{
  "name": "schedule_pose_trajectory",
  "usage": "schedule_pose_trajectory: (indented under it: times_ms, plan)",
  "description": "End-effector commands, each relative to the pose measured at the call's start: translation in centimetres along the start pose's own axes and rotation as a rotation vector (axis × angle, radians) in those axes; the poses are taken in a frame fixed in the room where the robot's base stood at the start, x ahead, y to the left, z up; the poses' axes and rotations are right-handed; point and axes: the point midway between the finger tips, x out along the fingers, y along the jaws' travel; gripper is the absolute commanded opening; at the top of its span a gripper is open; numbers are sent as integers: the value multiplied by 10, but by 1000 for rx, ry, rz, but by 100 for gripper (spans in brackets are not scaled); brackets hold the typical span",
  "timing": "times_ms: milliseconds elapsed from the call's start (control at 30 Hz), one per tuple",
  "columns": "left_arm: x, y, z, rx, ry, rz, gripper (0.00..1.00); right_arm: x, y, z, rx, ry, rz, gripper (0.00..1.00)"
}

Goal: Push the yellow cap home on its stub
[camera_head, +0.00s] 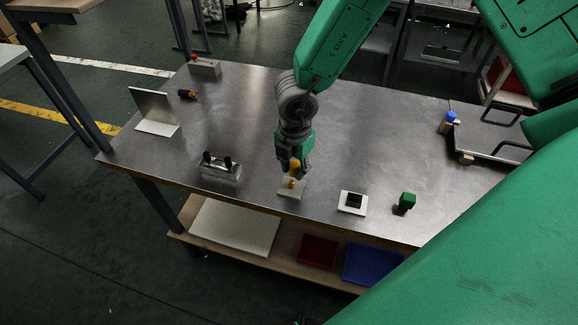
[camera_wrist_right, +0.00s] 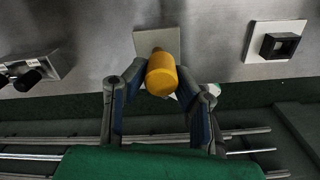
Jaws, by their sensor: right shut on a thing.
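The yellow cap (camera_head: 295,166) is in my right gripper (camera_head: 294,170), over a small pale plate (camera_head: 289,191) near the front edge of the table. In the right wrist view the cap (camera_wrist_right: 162,75) is a yellow cylinder between the two fingers of my right gripper (camera_wrist_right: 163,84), in front of the plate (camera_wrist_right: 157,41). The cap hides the stub there, so I cannot tell whether they touch. My left gripper is not in view.
Left is a metal block with black knobs (camera_head: 221,169). A bent metal plate (camera_head: 155,112) stands far left. The table's middle right is clear.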

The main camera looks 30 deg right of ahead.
Motion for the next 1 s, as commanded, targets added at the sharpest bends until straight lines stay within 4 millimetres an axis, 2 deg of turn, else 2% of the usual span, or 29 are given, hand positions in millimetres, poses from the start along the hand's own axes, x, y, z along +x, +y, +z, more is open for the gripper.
schedule_pose_trajectory:
  times_ms: [33,200,1000]
  plan:
    - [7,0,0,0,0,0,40,7,1,-2,-2,-2,0,4]
    - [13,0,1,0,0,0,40,14,3,-6,-4,-6,-1,4]
    - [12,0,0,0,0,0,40,15,-1,0,-2,0,1,4]
